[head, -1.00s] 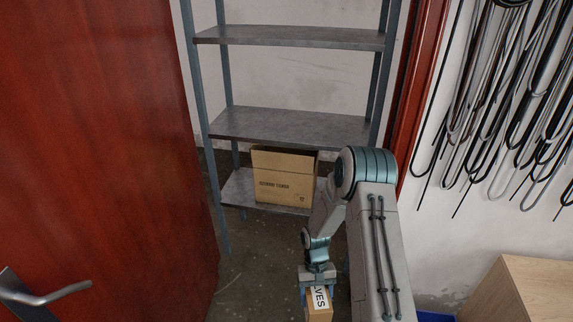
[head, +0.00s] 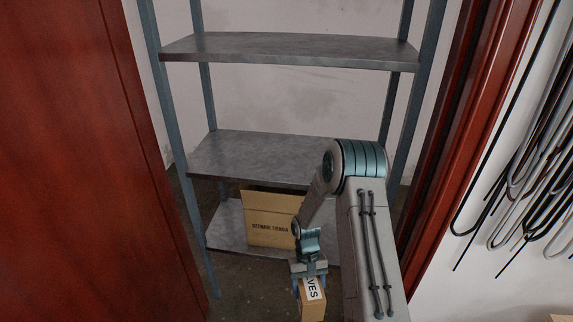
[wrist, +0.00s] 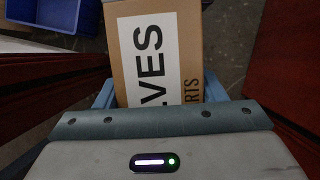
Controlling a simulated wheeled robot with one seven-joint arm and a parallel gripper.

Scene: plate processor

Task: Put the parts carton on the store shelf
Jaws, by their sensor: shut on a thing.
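My gripper (head: 311,281) is shut on the parts carton (head: 312,302), a small brown box with a white label. The carton hangs from the gripper at the bottom of the head view, in front of the shelf. In the wrist view the carton (wrist: 190,52) fills the upper middle, with "VES" and "RTS" readable on it. The grey metal store shelf (head: 250,153) stands ahead. Its upper board (head: 290,48) and middle board look empty. My arm hides part of the right side of the middle and bottom boards.
A larger open carton (head: 270,218) sits on the bottom board. A red door (head: 80,170) stands open on the left and a red door frame (head: 455,130) on the right. Cables (head: 535,150) hang on the right wall. A blue bin (wrist: 55,12) shows in the wrist view.

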